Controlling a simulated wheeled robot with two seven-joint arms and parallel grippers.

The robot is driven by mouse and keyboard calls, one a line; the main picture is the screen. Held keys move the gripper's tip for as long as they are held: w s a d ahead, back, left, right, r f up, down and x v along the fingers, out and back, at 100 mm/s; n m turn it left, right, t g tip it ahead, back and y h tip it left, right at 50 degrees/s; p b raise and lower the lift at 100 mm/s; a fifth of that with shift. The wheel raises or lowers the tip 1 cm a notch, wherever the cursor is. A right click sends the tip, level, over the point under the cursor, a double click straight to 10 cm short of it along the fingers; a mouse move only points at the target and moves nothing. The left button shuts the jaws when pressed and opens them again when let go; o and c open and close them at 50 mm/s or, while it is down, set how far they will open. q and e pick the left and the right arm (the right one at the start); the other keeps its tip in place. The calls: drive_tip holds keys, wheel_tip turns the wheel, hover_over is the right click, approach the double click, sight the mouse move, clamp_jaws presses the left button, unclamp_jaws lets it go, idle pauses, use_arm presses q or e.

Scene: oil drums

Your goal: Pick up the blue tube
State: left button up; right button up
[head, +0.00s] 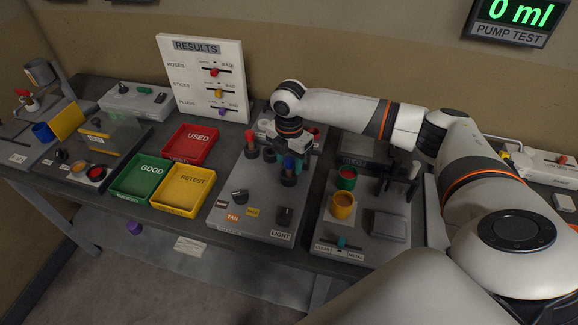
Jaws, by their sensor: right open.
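The blue tube (289,164) stands upright in a dark holder on a grey panel (228,212) on the bench. My right arm reaches in from the right, and its gripper (288,152) points down directly over the blue tube. The gripper is open, its fingers around or just above the tube's top; I cannot tell whether they touch it. The gripper hides part of the area behind the tube. My left gripper is not in view.
A red-topped tube (250,142) stands left of the gripper. Red (168,153), green (122,187) and yellow (163,204) trays lie further left. Red (346,179) and yellow (342,207) cups stand on the right panel. A white results board (178,75) stands behind.

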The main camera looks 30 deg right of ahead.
drive_tip(key=shift+f, duration=0.15)
clamp_jaws()
